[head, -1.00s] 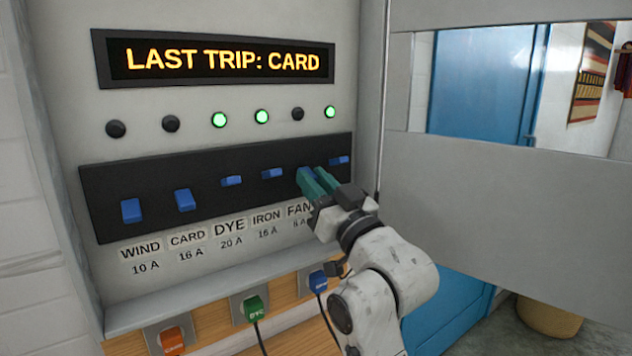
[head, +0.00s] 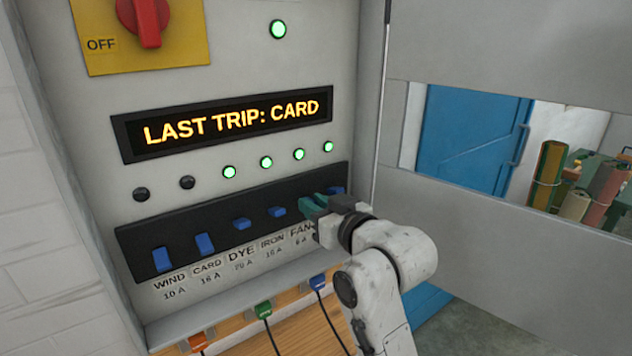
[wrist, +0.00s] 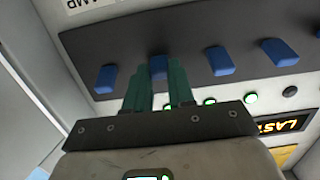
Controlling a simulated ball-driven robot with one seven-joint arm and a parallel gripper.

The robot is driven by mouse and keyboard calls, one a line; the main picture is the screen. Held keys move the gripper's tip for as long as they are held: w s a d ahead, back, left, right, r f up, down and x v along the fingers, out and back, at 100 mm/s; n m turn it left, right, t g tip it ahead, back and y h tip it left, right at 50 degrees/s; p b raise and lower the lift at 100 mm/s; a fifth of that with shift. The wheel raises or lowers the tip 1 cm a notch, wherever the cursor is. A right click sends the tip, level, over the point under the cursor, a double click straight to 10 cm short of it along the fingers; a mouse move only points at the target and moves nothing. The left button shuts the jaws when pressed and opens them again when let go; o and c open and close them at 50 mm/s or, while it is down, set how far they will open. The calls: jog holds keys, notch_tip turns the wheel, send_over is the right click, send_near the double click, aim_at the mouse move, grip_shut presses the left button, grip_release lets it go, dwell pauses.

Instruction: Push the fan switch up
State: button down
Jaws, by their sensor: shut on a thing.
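The fan switch (wrist: 158,67) is a blue toggle on the black breaker strip (head: 190,222). In the wrist view it shows between the two green fingertips of my gripper (head: 312,205), which are shut on it. In the head view my gripper hides this switch and part of the FAN label (head: 301,229), so its tilt cannot be told there. The fan lamp (head: 299,154) above it is lit green.
The wind switch (head: 162,259) and card switch (head: 204,244) sit low under dark lamps. The dye (head: 241,224), iron (head: 277,212) and far-right (head: 337,190) switches have green lamps. The display (head: 230,122) reads LAST TRIP: CARD. A grey door (head: 520,245) stands right.

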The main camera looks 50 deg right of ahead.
jog(key=shift+w+r+g+p, duration=0.1)
jog(key=shift+r+g+p, duration=0.65)
jog(key=shift+p, duration=1.4)
jog(key=shift+f+g+y+p, duration=0.15)
jog(key=shift+g+y+p, duration=0.1)
jog(key=shift+y+p, duration=0.05)
jog(key=shift+f+p, duration=0.1)
jog(key=shift+p, duration=0.4)
jog(key=c, duration=1)
grip_release()
jog(key=shift+o, duration=0.2)
